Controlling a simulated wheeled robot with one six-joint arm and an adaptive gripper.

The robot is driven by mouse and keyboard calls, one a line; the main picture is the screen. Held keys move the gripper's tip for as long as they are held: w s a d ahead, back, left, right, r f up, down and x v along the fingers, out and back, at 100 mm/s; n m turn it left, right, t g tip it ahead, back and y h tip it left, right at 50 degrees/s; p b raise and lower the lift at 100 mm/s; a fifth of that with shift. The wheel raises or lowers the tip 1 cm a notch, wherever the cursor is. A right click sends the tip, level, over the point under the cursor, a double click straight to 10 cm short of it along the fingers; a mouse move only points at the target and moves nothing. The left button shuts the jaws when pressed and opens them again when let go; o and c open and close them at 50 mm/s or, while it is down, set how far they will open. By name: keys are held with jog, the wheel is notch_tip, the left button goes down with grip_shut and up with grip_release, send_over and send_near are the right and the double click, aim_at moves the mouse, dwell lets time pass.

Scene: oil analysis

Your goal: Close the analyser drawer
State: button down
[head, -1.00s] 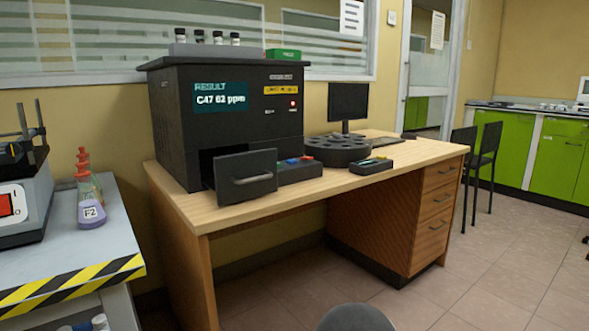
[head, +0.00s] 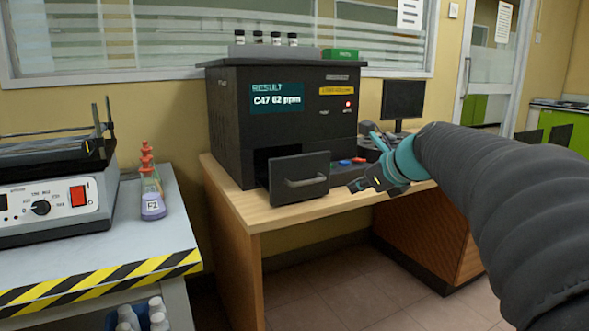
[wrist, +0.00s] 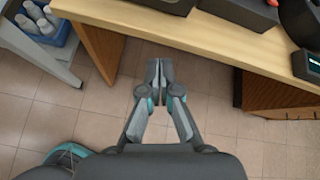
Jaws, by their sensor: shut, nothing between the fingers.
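The black analyser (head: 284,118) stands on the wooden desk, its screen reading "RESULT C47 62 ppm". Its drawer (head: 299,178) is pulled out toward me, with a grey handle on the front and a dark opening behind it. My gripper (head: 356,185) is to the right of the drawer front, apart from it as far as I can tell. In the wrist view my gripper (wrist: 154,65) is shut and empty, pointing over the floor by the desk's front edge. A dark part at the top of the wrist view may be the drawer front (wrist: 165,5).
The desk (head: 235,205) has a free front edge. A bench (head: 110,235) with hazard tape stands at the left, bearing a shaker (head: 60,195) and flasks (head: 152,200). Vials (head: 275,38) and a green box (head: 340,54) sit on the analyser. A monitor (head: 403,100) stands behind my arm.

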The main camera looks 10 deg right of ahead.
notch_tip(320, 180, up, 2)
jog(key=w+d+m, duration=0.3)
jog(key=t, duration=0.1)
send_near(328, 176)
notch_tip(328, 176, down, 4)
jog(key=w, duration=0.2)
jog(key=shift+w+a+r+m, duration=0.2)
jog(key=shift+w+a, duration=0.1)
jog(key=shift+w, duration=0.3)
jog(key=shift+w+a+r+m, duration=0.2)
jog(key=shift+w+a, duration=0.1)
jog(key=shift+w, duration=0.25)
jog(key=shift+w+a, duration=0.2)
jog(key=shift+w, duration=0.4)
